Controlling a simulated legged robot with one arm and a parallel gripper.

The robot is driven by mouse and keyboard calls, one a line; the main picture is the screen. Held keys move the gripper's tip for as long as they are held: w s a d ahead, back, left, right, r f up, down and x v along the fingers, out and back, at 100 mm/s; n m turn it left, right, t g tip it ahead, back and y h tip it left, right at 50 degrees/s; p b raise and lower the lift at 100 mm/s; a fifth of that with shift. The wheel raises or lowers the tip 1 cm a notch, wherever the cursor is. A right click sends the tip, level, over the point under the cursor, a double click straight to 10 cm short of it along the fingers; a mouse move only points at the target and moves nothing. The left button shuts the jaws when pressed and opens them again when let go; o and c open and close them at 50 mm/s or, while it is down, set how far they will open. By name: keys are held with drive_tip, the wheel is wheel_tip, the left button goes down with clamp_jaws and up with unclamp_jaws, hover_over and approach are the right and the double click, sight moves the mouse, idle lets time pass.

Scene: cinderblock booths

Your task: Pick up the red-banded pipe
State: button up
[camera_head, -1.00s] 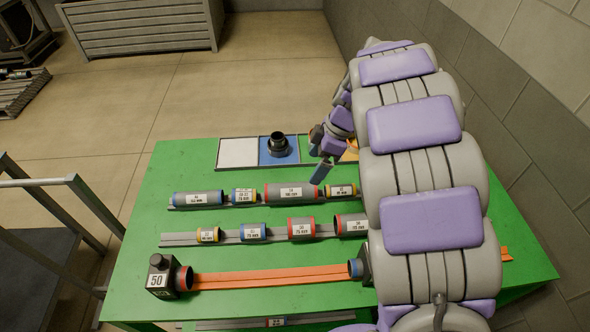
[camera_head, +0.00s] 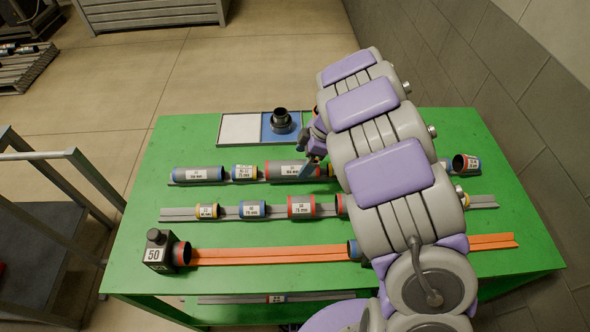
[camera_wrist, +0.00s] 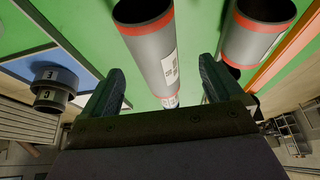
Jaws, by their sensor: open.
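A long grey pipe with red bands at its ends (camera_head: 287,170) lies in the back row on the green table. In the wrist view this pipe (camera_wrist: 158,55) lies lengthwise between my fingers, with a gap on either side. My gripper (camera_wrist: 162,75) is open; in the head view my gripper (camera_head: 311,166) is at the pipe's right end and hides part of it. A shorter red-banded pipe (camera_head: 301,206) lies in the row nearer me. A red-banded pipe (camera_wrist: 257,32) also shows to the right in the wrist view.
Blue- and yellow-banded pipes (camera_head: 192,174) share the rails. A tray (camera_head: 240,128) with a dark fitting (camera_head: 281,122) stands at the back. A black block marked 50 (camera_head: 158,251) ends an orange rail (camera_head: 270,257). A wall (camera_head: 500,90) rises at the right.

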sight(297, 163)
drive_tip(key=x, duration=0.4)
drive_tip(key=a+b+x, duration=0.1)
drive_tip(key=x, duration=0.1)
drive_tip(key=shift+w+r, duration=0.2)
drive_tip(key=shift+w, duration=0.1)
drive_tip(key=shift+d, duration=0.5)
drive_tip(key=shift+c, duration=0.6)
drive_tip(key=shift+a, duration=0.5)
drive_tip(key=c, duration=0.8)
drive_tip(key=shift+d, duration=0.35)
drive_tip(key=c, duration=0.5)
